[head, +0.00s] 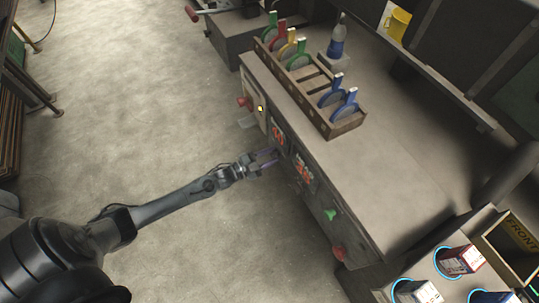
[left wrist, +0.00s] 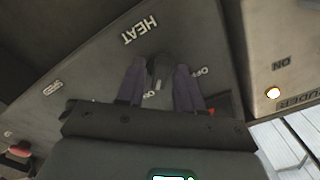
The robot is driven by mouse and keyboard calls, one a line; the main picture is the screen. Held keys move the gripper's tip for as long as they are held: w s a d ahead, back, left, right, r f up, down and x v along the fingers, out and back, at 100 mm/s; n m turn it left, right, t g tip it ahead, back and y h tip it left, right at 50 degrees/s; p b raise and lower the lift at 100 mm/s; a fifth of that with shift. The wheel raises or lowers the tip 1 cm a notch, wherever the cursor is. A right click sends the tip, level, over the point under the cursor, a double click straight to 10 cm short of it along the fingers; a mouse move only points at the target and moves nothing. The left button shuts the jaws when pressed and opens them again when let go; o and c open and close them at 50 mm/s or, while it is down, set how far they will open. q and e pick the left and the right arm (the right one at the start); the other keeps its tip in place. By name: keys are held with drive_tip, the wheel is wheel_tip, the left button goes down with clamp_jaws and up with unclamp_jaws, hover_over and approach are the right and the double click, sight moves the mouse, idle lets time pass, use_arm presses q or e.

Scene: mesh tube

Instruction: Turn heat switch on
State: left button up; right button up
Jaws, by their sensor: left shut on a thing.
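The heat switch (left wrist: 160,70) is a dark knob below the HEAT label (left wrist: 139,30) on a grey panel in the left wrist view. My left gripper (left wrist: 158,84) has its two purplish fingers on either side of the knob and is shut on it. Small white lettering sits at both sides of the knob; which way the knob is turned I cannot tell. In the head view, my left gripper (head: 268,158) is at the front face of the machine cabinet (head: 345,222), and the knob is hidden there. My right gripper is not in view.
A red knob (head: 242,102) and a lit yellow lamp (head: 260,109) are on the cabinet front. A green knob (head: 330,214) and a red button (head: 338,252) sit lower. A wooden rack (head: 345,124) with coloured tools stands on top. The floor (head: 140,110) is clear.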

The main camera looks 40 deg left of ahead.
use_arm(q)
drive_tip(key=shift+r+m, duration=0.1)
drive_tip(key=shift+m, duration=0.5)
drive_tip(key=o, duration=0.7)
drive_tip(key=shift+s, duration=0.1)
drive_tip(key=p+v, duration=0.3)
drive_tip(key=v, duration=0.7)
drive_tip(key=shift+s, duration=0.3)
